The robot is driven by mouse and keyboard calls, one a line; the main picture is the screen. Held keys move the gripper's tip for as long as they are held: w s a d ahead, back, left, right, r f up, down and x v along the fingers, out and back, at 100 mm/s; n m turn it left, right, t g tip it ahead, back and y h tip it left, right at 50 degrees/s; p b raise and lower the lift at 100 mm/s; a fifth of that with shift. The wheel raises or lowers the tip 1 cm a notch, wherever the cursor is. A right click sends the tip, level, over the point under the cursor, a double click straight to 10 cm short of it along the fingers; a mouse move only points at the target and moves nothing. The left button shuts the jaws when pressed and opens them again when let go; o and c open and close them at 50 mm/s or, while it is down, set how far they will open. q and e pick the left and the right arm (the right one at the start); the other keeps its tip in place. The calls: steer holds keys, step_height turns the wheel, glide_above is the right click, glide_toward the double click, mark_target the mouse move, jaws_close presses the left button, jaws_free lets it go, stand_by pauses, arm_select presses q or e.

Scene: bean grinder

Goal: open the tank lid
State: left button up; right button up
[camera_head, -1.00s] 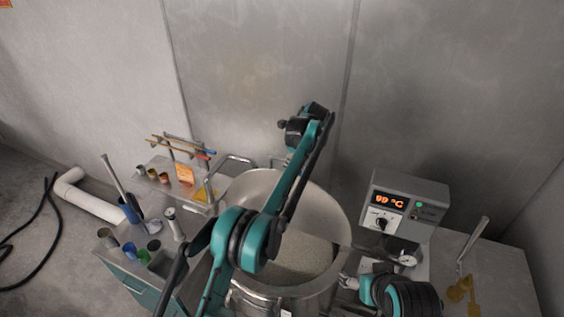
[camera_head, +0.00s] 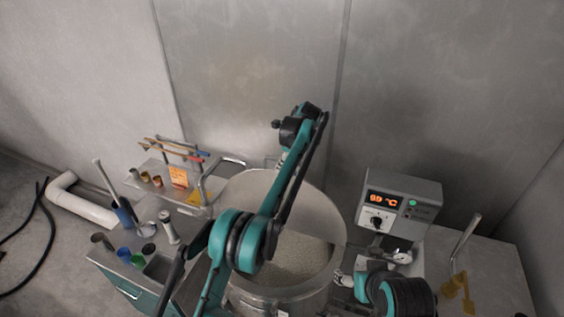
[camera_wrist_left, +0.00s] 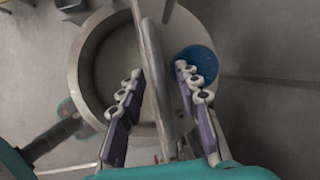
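The steel tank (camera_head: 277,306) stands low in the middle of the head view with pale grains inside. Its lid (camera_head: 262,190) looks raised at the back of the opening. In the head view my left arm hides most of that gripper and part of the tank. My right arm is at the tank's right; its fingertips are unclear.
A control box (camera_head: 399,203) with a lit display stands right of the tank. A cart (camera_head: 128,283) with cups and tools is at the left. A yellow tool (camera_head: 458,287) lies on the right bench. A blue round object (camera_wrist_left: 196,62) is beside the lid. The wall is close behind.

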arm_select(q)
steer(key=v, duration=0.7)
steer(key=shift+r, duration=0.2)
steer(key=shift+s, duration=0.1)
steer(key=s+a+f+n+t+h+b, duration=0.1)
steer(key=s+a+f+n+b, duration=0.45)
steer(key=s+b, duration=0.35)
steer(key=s+a+f+n+t+h+b, duration=0.1)
steer(key=s+a+f+n+b, duration=0.35)
steer(key=s+a+b, duration=0.4)
steer(key=s+a+f+n+t+h+b, duration=0.1)
steer(key=s+a+f+n+b, duration=0.1)
steer(key=s+f+n+b, duration=0.3)
steer(key=s+a+f+n+t+b, duration=0.1)
steer(key=s+a+f+n+b, duration=0.2)
steer(key=s+f+b, duration=1.1)
steer(key=s+f+n, duration=0.3)
steer(key=s+f, duration=0.2)
steer(key=f, duration=0.7)
steer(key=shift+n+h, duration=0.3)
steer(key=shift+h, duration=0.1)
steer(key=shift+s+a+f, duration=0.1)
steer(key=shift+f, duration=0.05)
